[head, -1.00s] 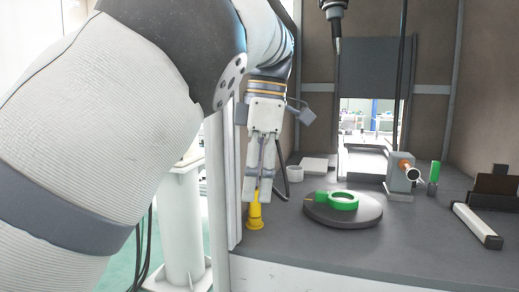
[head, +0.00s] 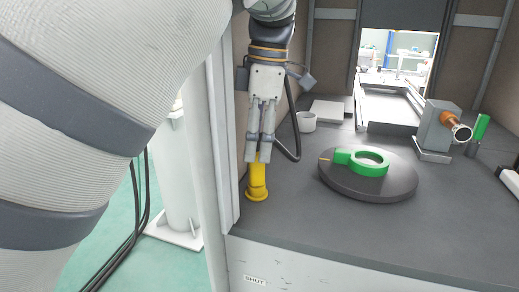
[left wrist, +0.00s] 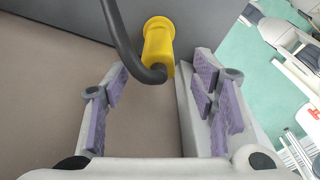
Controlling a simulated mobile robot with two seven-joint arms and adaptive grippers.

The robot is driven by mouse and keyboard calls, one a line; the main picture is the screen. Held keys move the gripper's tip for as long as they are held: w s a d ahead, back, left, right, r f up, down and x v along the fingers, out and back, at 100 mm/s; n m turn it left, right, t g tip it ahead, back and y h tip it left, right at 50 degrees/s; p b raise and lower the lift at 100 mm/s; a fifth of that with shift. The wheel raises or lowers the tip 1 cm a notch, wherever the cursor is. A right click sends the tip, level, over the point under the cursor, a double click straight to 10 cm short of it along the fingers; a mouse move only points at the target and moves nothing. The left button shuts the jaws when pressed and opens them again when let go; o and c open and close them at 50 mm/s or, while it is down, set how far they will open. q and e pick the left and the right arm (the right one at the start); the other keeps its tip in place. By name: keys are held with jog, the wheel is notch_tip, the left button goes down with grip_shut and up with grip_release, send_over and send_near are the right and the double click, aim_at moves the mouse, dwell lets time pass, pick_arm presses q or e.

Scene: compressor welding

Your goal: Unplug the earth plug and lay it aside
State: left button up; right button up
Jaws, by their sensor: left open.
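The yellow earth plug (head: 258,178) stands upright at the left edge of the grey bench, on a round yellow base. In the left wrist view the plug (left wrist: 158,42) has a thick black cable (left wrist: 122,40) bending out of its end. My left gripper (head: 259,158) points down at the plug's top, which its fingers partly hide in the head view. In the left wrist view the open fingers (left wrist: 163,76) lie on either side of the cable end, apart from it. I cannot tell where plug and socket part. My right gripper is not in view.
A dark round turntable (head: 390,190) with a green ring-shaped part (head: 368,162) stands right of the plug. A white cup (head: 305,122) is behind. A grey block with a copper nozzle (head: 436,132) is at right. A pale post (head: 212,165) stands close left of the plug. Bench front is clear.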

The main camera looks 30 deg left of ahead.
aim_at(256, 168)
pick_arm(q)
jog(key=f, duration=0.4)
jog(key=shift+s+a+f, duration=0.1)
jog(key=shift+a+f, duration=0.15)
jog(key=shift+f, duration=0.15)
jog(key=shift+c, duration=0.4)
